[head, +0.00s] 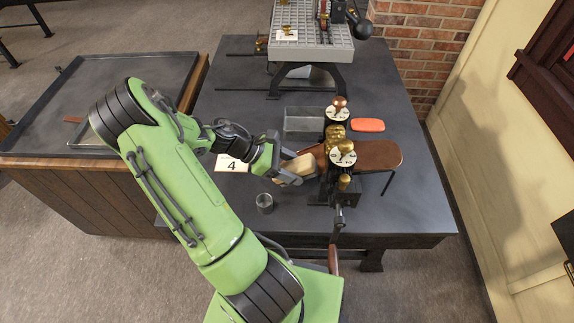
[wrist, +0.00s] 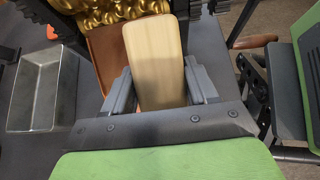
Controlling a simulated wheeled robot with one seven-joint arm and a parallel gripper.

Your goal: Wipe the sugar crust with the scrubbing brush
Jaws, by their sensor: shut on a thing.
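The scrubbing brush, seen as a pale wooden block (head: 301,166), is in my gripper (head: 288,171), just left of the drop roller machine (head: 337,160). In the wrist view the block (wrist: 155,62) sits between the two grey fingers of my gripper (wrist: 160,88), which are shut on it. Its far end reaches close to the patterned brass rollers (wrist: 115,12). Any bristles are hidden under the block. I cannot make out a sugar crust in either view. A brown sheet (wrist: 105,52) lies beneath the brush beside the rollers.
A metal tray (head: 303,120) stands behind the brush, and a small metal cup (head: 265,203) stands in front. An orange oval object (head: 368,125) lies behind the brown board (head: 375,154). A card marked 4 (head: 230,164) lies left. The dark table (head: 410,205) is clear at front right.

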